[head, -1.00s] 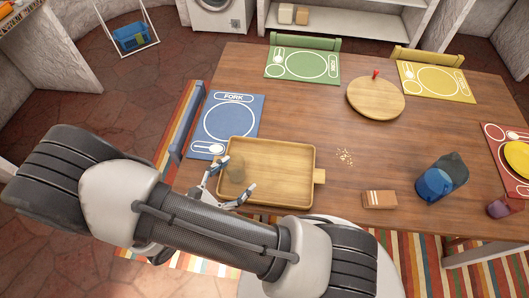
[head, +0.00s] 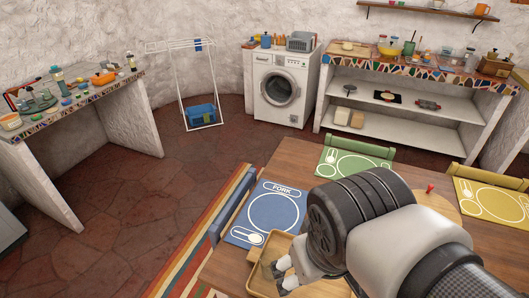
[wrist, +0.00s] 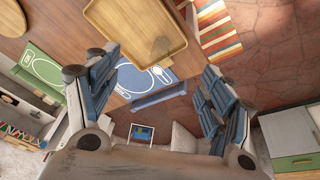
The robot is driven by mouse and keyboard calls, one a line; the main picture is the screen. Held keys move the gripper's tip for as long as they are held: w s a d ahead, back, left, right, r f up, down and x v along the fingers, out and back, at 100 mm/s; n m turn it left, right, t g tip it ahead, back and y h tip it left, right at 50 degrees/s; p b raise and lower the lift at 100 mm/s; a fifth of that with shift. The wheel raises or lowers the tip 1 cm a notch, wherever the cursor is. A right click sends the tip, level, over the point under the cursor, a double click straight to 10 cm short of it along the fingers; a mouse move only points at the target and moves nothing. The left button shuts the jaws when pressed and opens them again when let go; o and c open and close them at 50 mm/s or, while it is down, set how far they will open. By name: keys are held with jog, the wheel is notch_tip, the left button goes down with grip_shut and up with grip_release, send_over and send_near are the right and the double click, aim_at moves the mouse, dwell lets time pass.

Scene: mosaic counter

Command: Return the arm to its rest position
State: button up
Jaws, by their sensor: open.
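My gripper (wrist: 155,88) is open and empty in the wrist view, its blue-padded fingers spread wide to the left and right. It faces the table, with the blue placemat (wrist: 145,80) and the wooden tray (wrist: 112,8) beyond the fingers. In the head view my arm fills the lower right, over the table (head: 300,155). Part of the tray (head: 257,278) shows beside it there.
A green placemat (head: 352,163) and a yellow placemat (head: 490,196) lie on the table. My arm hides most of a round board (head: 446,207). A counter (head: 70,112), a washing machine (head: 283,90) and shelves (head: 400,97) stand behind. Floor at left is clear.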

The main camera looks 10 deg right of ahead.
jog(key=shift+s+a+r+m+t+y, duration=0.15)
jog(key=shift+r+m+t+y, duration=0.2)
jog(key=shift+r+t, duration=0.5)
